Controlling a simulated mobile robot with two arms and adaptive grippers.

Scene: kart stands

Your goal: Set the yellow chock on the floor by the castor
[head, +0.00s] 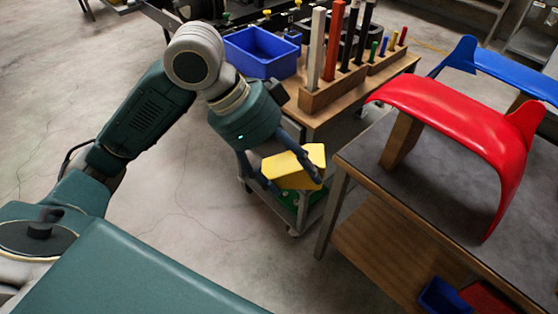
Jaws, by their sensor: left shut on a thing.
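My left gripper (297,182) is shut on the yellow chock (290,168), a wedge-like block, and holds it in the air in front of the wooden-topped trolley (335,112). The fingers lie on either side of the chock and cover parts of it. A small castor (293,232) shows at the foot of the trolley's near corner, below the chock in the picture. The other castors are hidden or too small to tell. My right gripper is not in view.
The trolley carries a blue bin (262,53) and racks of upright coloured bars. A dark-topped table (400,190) with a red curved panel (455,115) stands close on the right. Bare concrete floor (190,215) is open left of the trolley.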

